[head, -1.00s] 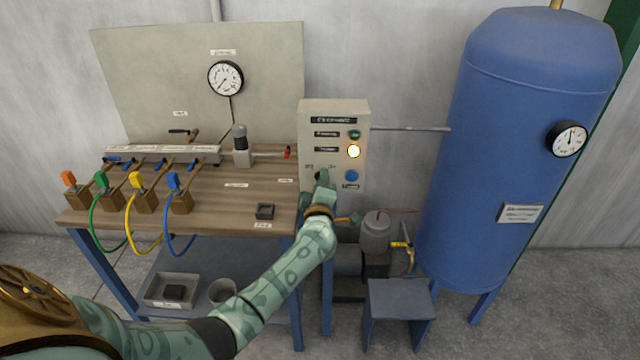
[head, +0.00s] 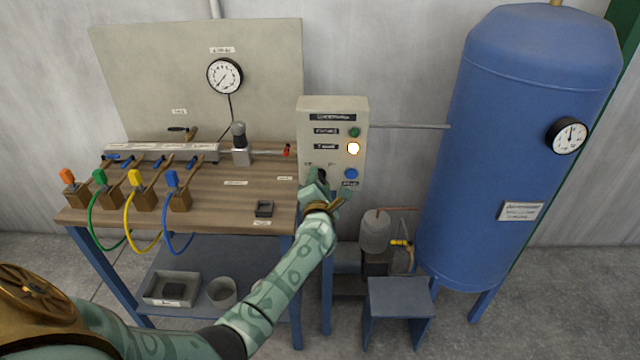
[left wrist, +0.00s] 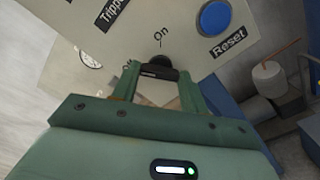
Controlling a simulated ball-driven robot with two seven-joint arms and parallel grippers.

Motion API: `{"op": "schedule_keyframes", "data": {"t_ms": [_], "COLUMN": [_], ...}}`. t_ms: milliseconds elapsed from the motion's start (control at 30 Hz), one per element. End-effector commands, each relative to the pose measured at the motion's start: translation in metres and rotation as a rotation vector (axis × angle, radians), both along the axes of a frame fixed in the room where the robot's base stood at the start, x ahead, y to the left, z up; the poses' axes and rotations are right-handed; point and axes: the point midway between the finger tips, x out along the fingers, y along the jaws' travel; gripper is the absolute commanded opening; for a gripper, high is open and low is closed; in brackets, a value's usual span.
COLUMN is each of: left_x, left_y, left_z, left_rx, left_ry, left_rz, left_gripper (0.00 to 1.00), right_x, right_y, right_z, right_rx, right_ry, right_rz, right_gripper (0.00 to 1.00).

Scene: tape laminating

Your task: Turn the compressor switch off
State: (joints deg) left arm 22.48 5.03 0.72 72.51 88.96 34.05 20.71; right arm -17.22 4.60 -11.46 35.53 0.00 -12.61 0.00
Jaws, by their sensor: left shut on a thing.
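The compressor switch is a black knob (left wrist: 160,64) on the front of the beige control box (head: 333,107). In the left wrist view it sits between my left gripper's (left wrist: 158,84) two green fingers, which are shut on it. The label "On" is above the knob and a partly hidden label is to its left. I cannot tell which label the knob points to. In the head view my left gripper (head: 316,182) covers most of the switch at the box's lower left. My right gripper is not in view.
A blue reset button (head: 351,174) is right of the switch. Above it are a lit lamp (head: 353,148) and a dark green one (head: 354,132). The workbench (head: 215,200) is at left; a blue tank (head: 525,150) and small stool (head: 400,292) are at right.

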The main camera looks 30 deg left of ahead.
Motion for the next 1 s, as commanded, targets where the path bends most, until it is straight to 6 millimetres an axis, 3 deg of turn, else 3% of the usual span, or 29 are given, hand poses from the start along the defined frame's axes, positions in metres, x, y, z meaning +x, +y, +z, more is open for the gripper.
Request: {"op": "schedule_keyframes", "data": {"t_ms": [400,967,1000], "left_x": [-0.0009,-0.0009,-0.0009], "left_y": [-0.0007,-0.0010,-0.0010], "left_z": [-0.0035,-0.0036,-0.0036], "left_rx": [-0.169,-0.196,-0.196], "left_ry": [-0.098,-0.112,-0.112], "left_rz": [0.000,0.000,0.000], "left_gripper": [0.21,0.21,0.49], "right_x": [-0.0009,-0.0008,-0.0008], "right_y": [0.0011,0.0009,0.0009], "right_z": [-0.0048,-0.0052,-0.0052], "right_rx": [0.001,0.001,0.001], "right_ry": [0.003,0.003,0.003], "right_rz": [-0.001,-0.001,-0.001], "right_gripper": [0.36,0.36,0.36]}}
